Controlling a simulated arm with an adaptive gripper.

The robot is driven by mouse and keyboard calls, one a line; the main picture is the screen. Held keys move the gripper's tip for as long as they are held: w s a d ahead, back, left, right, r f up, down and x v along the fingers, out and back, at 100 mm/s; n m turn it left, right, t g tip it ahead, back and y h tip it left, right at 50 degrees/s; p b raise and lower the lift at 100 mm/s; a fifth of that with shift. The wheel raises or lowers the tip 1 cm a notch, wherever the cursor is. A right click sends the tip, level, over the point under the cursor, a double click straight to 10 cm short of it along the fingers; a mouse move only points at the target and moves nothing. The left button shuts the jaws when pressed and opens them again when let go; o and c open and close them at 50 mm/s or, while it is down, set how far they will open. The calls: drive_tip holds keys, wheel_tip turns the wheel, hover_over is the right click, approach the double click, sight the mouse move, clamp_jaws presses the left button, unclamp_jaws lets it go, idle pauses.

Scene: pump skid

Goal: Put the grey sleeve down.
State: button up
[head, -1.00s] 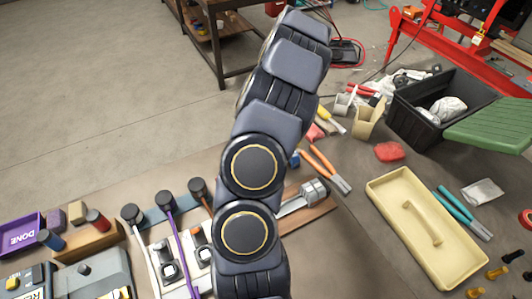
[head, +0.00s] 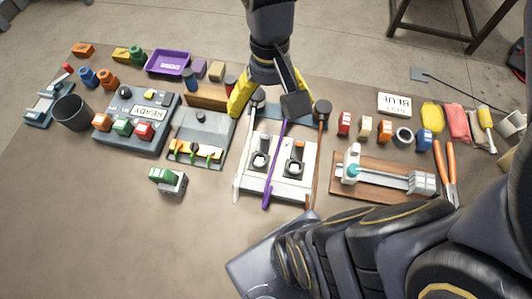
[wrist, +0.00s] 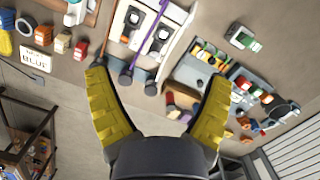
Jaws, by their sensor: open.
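A grey ring-shaped piece (head: 403,146), which looks like the grey sleeve, stands on the bench at the right in the head view, in a row of small coloured pieces. It also shows at the upper left of the wrist view (wrist: 24,32). My gripper (head: 268,103) has yellow finger pads spread apart with nothing between them. In the head view it is above the far side of the bench, well left of the grey ring. In the wrist view my gripper (wrist: 156,76) is apart from everything below.
A board with a sliding fixture (head: 350,190) stands in front of the grey ring. A purple DONE tray (head: 166,63) is at the far left. The front-left bench is clear.

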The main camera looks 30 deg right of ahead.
drive_tip(key=s+a+n, duration=0.4)
drive_tip(key=s+a, duration=0.2)
drive_tip(key=s, duration=0.2)
drive_tip(key=shift+s+r+n+g, duration=0.2)
drive_tip(key=shift+r+n+g, duration=0.1)
idle(0.6)
